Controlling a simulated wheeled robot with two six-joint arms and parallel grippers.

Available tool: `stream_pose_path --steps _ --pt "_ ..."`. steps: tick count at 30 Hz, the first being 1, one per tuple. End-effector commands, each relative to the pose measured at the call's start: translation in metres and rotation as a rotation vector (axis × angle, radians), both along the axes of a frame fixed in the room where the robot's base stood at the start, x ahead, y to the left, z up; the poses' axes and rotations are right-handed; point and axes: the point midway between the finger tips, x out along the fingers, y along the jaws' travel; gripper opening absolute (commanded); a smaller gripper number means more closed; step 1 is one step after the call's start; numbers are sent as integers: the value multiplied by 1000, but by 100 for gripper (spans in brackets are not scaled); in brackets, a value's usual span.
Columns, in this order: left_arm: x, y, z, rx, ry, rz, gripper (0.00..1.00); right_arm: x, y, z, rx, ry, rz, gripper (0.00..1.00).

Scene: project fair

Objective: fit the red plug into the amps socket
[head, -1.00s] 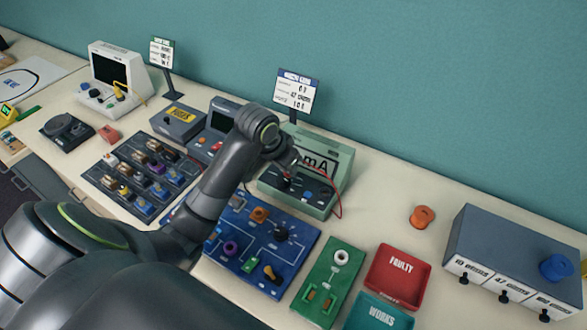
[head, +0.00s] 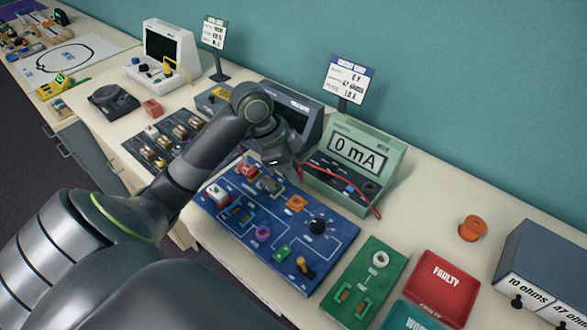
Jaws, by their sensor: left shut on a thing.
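The green meter (head: 369,140) reads "0 mA". Its low front panel (head: 340,184) carries the sockets, with a blue one and dark ones visible. Their labels are too small to read, so I cannot tell which is amps. My left gripper (head: 286,174) is shut, just left of the meter's panel and above the back edge of the blue circuit board. The red plug is not clearly visible, hidden at the jaws. My right gripper is not in view.
The blue circuit board (head: 225,222) with several parts lies in front of the meter. A green tester (head: 387,262), a red "FAULTY" tray (head: 444,287) and an orange spool (head: 472,228) lie to the right. A sign (head: 347,80) stands behind the meter. Bare table lies right of the meter.

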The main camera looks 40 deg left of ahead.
Motion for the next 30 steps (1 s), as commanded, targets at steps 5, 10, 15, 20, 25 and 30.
stream_pose_path --steps 5,10,15,20,25,30 --pt "0 0 -21 1 -1 0 0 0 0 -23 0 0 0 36" --pt "0 0 -36 1 -1 0 0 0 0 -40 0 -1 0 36" --pt "0 0 -49 0 0 1 0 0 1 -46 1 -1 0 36" --pt "0 0 -56 0 -1 0 0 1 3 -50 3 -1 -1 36" --pt "0 0 -56 0 -2 2 0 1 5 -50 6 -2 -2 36" --pt "0 0 -56 -1 -1 1 0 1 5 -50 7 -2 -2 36"
